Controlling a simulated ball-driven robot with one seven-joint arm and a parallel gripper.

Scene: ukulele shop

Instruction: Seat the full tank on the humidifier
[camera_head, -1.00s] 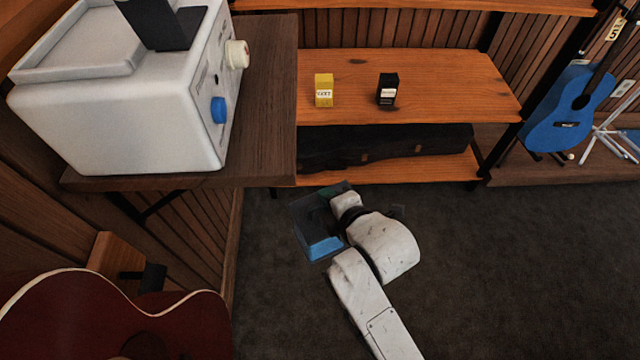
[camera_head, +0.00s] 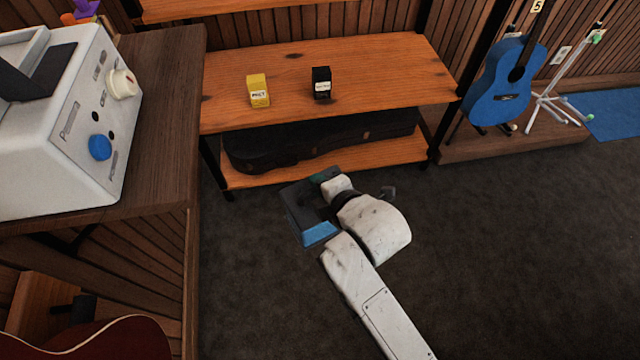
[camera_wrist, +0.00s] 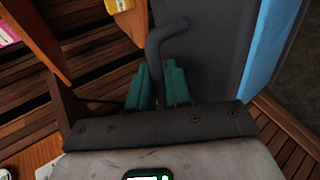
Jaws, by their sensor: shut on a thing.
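The tank (camera_head: 297,208) is a dark, see-through box with a blue band (camera_head: 319,234) low on its side, held out over the carpet. In the wrist view its grey wall (camera_wrist: 207,45) and blue strip fill the upper right. My gripper (camera_wrist: 159,88) has teal fingers shut on the tank's bent grey handle (camera_wrist: 163,40); only a bit of teal shows in the head view. A white machine (camera_head: 62,130), apparently the humidifier, stands on a dark wooden shelf at the left, with a blue knob and a cream dial. It is cut off by the picture edge.
The dark shelf (camera_head: 165,100) juts from the left. A wooden rack (camera_head: 400,80) with yellow and black boxes stands behind the tank, a dark case on its lower board. A red guitar (camera_head: 110,340) is at lower left, a blue guitar (camera_head: 500,95) at right. Carpet is clear at right.

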